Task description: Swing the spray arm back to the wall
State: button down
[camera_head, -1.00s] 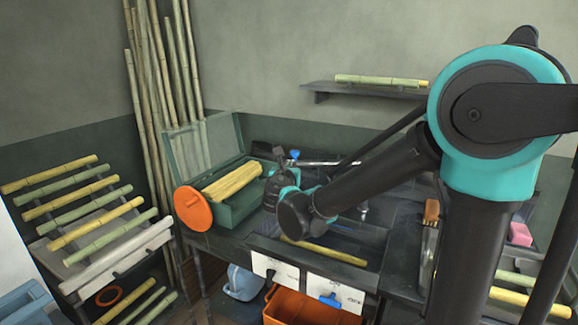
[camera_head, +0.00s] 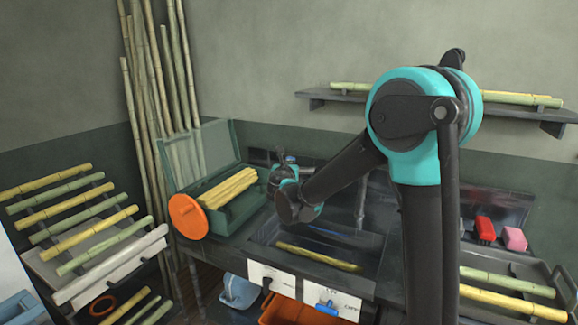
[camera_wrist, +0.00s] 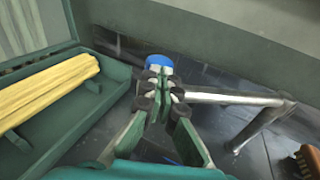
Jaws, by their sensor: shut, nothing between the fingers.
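The spray arm (camera_wrist: 235,98) is a silver pipe with a blue end (camera_wrist: 160,63) in the wrist view. It runs rightward from beside my fingertips to a bend, near the low wall behind the counter. My gripper (camera_wrist: 163,90) is shut with nothing held. Its fingertips are at the pipe's blue end; whether they touch it I cannot tell. In the head view my gripper (camera_head: 281,160) is over the back of the counter, beside the green box, with the blue end (camera_head: 291,159) just behind it. My arm hides most of the pipe there.
An open green box (camera_head: 235,212) with yellow cane stands left of my gripper, an orange disc (camera_head: 188,216) at its front. A sink (camera_head: 330,245) holds one cane. A red brush (camera_head: 484,230) and pink sponge (camera_head: 513,238) lie right. A shelf (camera_head: 545,114) is above.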

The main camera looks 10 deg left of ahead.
jog(key=w+m+g+h, duration=0.2)
jog(key=w+m+h, duration=0.4)
jog(key=w, duration=1)
jog(key=shift+a+h, duration=0.45)
jog(key=shift+h, duration=0.85)
jog(key=shift+r, duration=0.1)
